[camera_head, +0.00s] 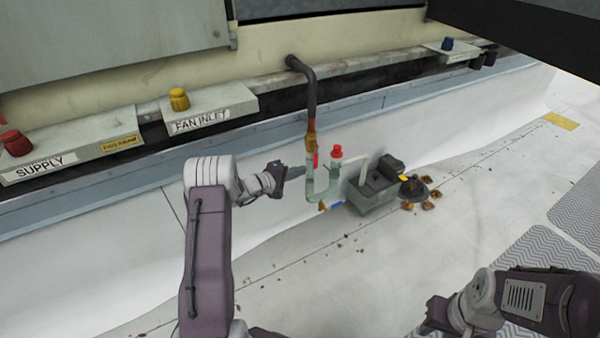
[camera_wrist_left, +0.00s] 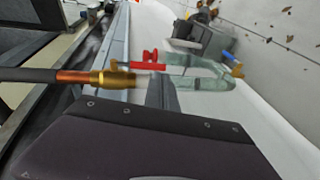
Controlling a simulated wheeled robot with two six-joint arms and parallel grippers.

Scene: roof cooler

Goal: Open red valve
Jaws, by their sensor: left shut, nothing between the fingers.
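A red valve lever (camera_head: 316,160) sits on the clear green U-shaped pipe (camera_head: 322,195), just below the brass fitting (camera_head: 311,135). It also shows in the left wrist view (camera_wrist_left: 148,66), lying along the pipe's line. A separate red cap (camera_head: 337,152) tops the pipe's other riser. My left gripper (camera_head: 298,171) is shut and empty, just left of the pipe and lever in the head view. Its narrow fingers (camera_wrist_left: 162,92) show just below the lever in the left wrist view; contact cannot be told. My right gripper (camera_head: 428,322) is at the lower right, away from the pipe, its fingers unclear.
A grey pump box (camera_head: 375,190) stands right of the pipe, with a dark drain dome (camera_head: 413,188) and brown leaves beside it. Ledges labelled SUPPLY (camera_head: 60,160) and FAN INLET (camera_head: 210,110) carry red and yellow caps. The front floor is mostly clear.

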